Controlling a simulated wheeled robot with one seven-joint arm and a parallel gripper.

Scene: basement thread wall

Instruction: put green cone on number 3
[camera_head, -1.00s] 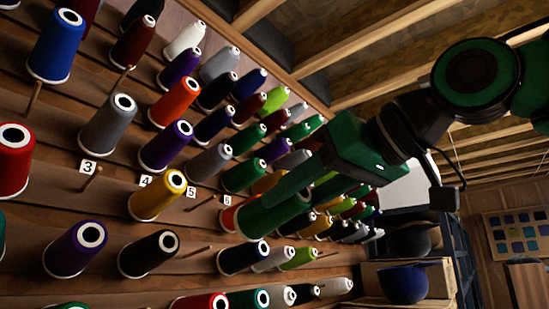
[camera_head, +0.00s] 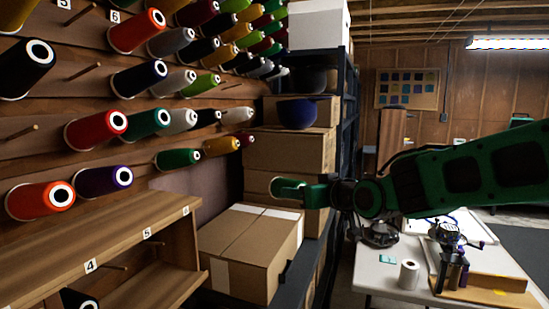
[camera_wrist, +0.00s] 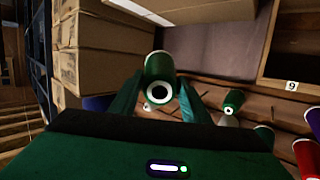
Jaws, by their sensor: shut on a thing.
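The green cone (camera_wrist: 160,70) is a thread cone with a white ring around a dark hole at its end. In the wrist view it sits between both fingers of my gripper (camera_wrist: 158,98), which is shut on it. In the head view my gripper (camera_head: 303,191) holds the green cone (camera_head: 283,187) in the air, in front of stacked cardboard boxes and right of the thread wall. Number 3 does not show in either view now.
Thread cones on pegs cover the wall at left, with several empty pegs (camera_head: 22,133). A large cardboard box (camera_head: 252,240) stands below my gripper, beside the wooden shelf (camera_head: 130,240). A white table (camera_head: 385,277) with a machine is at right. The wrist view shows a label 9 (camera_wrist: 291,86).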

